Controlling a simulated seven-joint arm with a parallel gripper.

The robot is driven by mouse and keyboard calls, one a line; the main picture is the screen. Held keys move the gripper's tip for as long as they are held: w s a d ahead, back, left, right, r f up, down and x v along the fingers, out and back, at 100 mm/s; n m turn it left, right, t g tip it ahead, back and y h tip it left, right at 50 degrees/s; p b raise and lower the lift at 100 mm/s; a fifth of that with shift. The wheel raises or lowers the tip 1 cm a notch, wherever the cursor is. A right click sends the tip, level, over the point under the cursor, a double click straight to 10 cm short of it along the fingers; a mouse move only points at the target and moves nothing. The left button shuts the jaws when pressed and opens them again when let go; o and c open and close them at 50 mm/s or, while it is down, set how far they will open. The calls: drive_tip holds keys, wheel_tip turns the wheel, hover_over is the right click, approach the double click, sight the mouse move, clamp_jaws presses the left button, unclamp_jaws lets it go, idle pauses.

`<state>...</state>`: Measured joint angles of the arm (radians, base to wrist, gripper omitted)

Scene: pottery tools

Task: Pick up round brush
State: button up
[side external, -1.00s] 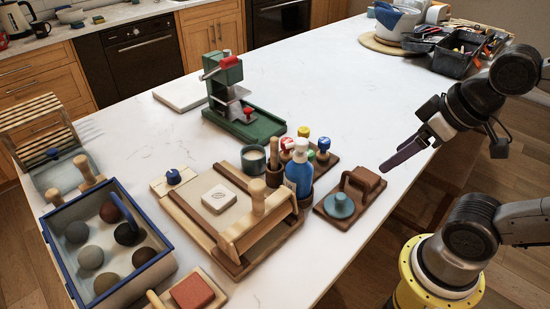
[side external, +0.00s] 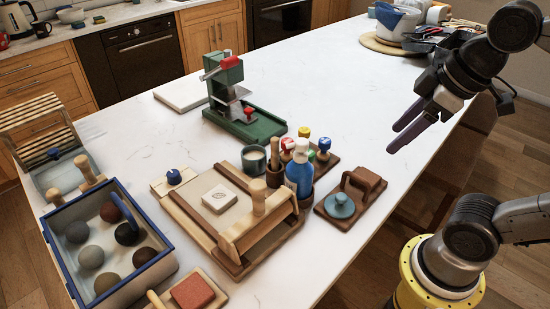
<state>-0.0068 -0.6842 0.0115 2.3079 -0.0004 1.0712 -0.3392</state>
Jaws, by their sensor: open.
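I cannot make out a round brush for certain. An upright wooden handle (side external: 274,154) stands in a small brown cup (side external: 275,178) near the middle of the counter, and its lower end is hidden. My gripper (side external: 396,139) is open and empty, with two purple-grey fingers pointing down and left. It hangs in the air near the counter's right edge, well to the right of the cup and apart from everything.
A blue bottle (side external: 299,177) stands just right of the cup, with colored-top stamps (side external: 323,147) behind it. A wooden press frame (side external: 253,230) lies in front, and a green press (side external: 243,112) stands behind. The counter's back middle is clear.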

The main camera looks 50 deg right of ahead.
drive_tip(key=w+a+r+n+g, duration=0.1)
drive_tip(key=w+r+n+g, duration=0.1)
drive_tip(key=w+r+n, duration=0.35)
drive_tip(key=n+g, duration=0.3)
hover_over(275, 169)
drive_tip(key=d, duration=0.1)
drive_tip(key=f, duration=1.2)
drive_tip(key=shift+w+d, duration=0.1)
drive_tip(key=shift+w, duration=0.15)
drive_tip(key=shift+a+f, duration=0.15)
drive_tip(key=shift+f, duration=1.35)
drive_tip(key=shift+a+f, duration=0.15)
drive_tip(key=shift+f, duration=1.3)
clamp_jaws()
